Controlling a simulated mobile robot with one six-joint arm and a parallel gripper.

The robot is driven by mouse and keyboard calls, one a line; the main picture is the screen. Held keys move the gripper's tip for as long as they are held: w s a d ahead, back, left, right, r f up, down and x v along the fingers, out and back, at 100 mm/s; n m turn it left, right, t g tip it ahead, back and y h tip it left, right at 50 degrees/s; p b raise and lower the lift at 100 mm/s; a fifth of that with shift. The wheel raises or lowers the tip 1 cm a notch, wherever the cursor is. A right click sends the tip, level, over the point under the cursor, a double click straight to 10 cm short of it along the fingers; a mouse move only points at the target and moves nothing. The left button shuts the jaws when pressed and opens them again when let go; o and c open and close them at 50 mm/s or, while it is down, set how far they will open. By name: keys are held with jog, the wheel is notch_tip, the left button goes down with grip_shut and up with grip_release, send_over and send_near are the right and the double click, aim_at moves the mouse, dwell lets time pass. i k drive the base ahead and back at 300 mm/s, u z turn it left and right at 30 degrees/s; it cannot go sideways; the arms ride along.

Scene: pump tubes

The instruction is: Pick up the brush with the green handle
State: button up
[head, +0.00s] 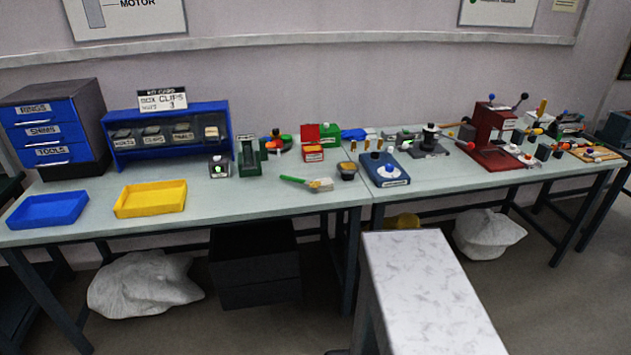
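The brush with the green handle (294,179) lies on the workbench near its front edge, right of the middle of the left table. Its green handle points left, and its pale bristle end (321,185) points right, close to a small dark cup. Nothing covers it. My gripper does not show in the head view.
A small dark cup (347,170) stands just right of the brush. A green block fixture (250,155) and a red box (312,152) stand behind it. A yellow tray (150,199) is at left. A white-topped stand (430,290) is in front. The bench left of the brush is clear.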

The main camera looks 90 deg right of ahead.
aim_at(314, 184)
jog(key=u, duration=0.2)
jog(key=k, duration=0.6)
jog(key=z, duration=1.75)
jog(key=i, duration=1)
jog(key=z, duration=0.15)
jog(key=k, duration=0.35)
